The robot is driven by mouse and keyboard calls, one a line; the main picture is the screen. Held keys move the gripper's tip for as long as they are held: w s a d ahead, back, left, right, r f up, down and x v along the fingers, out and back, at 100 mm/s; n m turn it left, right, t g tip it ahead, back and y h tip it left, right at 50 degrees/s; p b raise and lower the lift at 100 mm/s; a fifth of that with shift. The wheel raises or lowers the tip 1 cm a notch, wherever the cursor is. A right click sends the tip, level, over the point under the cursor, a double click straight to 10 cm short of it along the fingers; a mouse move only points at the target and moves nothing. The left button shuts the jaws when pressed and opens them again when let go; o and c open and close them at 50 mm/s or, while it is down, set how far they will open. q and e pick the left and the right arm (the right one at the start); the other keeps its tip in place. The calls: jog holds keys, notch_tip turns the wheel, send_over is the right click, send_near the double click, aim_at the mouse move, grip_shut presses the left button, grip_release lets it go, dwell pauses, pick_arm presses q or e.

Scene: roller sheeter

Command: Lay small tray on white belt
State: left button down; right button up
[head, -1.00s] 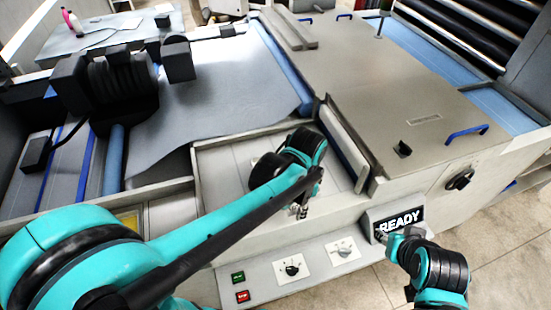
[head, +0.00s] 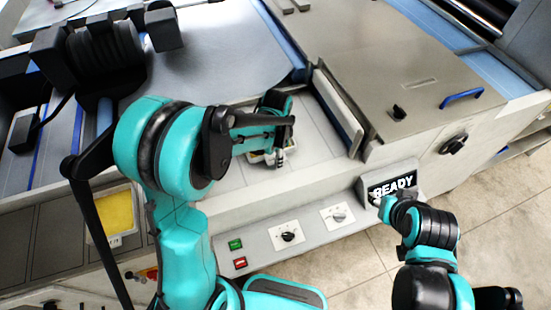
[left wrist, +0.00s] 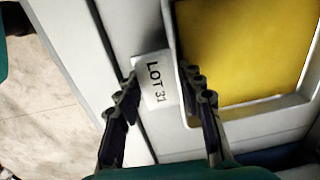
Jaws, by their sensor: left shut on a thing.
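My left gripper (head: 272,140) is over the grey recessed deck (head: 315,130) in the middle of the machine. It is shut on the small tray (head: 268,157), mostly hidden behind the fingers in the head view. In the left wrist view the fingers (left wrist: 165,88) are at the rim of the tray (left wrist: 250,107), which has a yellow inside and a white "LOT 31" label beside it. I cannot tell whether the tray touches the deck. A broad pale sheet (head: 225,65), apparently the white belt, lies behind and left. My right gripper (head: 385,205) is by the READY display; its jaws are unclear.
A black motor-like unit (head: 105,55) stands at the belt's left. A raised grey cover (head: 390,70) is at the right. Knobs and buttons line the front panel (head: 315,222).

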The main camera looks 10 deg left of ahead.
pick_arm(q)
jog(key=shift+w+f, duration=0.1)
jog(key=shift+f, duration=0.6)
jog(key=shift+r, duration=0.1)
jog(key=c, duration=1)
grip_release()
jog(key=shift+o, duration=0.2)
